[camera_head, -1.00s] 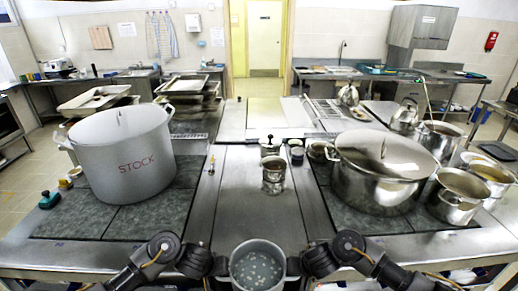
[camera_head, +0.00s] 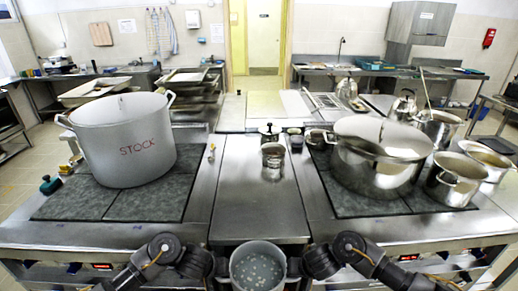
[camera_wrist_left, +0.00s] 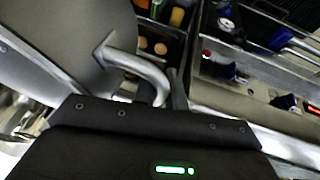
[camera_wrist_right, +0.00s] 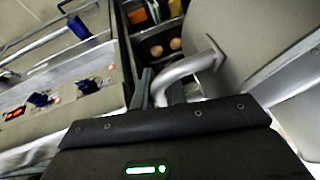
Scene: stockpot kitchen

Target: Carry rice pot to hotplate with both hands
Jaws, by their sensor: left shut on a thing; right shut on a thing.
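The rice pot (camera_head: 257,268) is a grey pot with pale rice in cloudy liquid, at the bottom middle of the head view, in front of the counter edge. My left gripper (camera_head: 222,266) is shut on its left handle (camera_wrist_left: 140,70). My right gripper (camera_head: 294,266) is shut on its right handle (camera_wrist_right: 190,72). The pot looks level. The hotplate is a dark tiled surface: one (camera_head: 150,205) lies at left under the white STOCK pot (camera_head: 125,145), another (camera_head: 345,203) at right under a large steel pot (camera_head: 375,165).
A bare steel counter strip (camera_head: 260,205) lies between the hotplates. A steel canister (camera_head: 273,156) and small jars stand at its back. Smaller steel pots (camera_head: 455,178) crowd the right side. A dark green object (camera_head: 50,185) sits at the left hotplate's edge.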

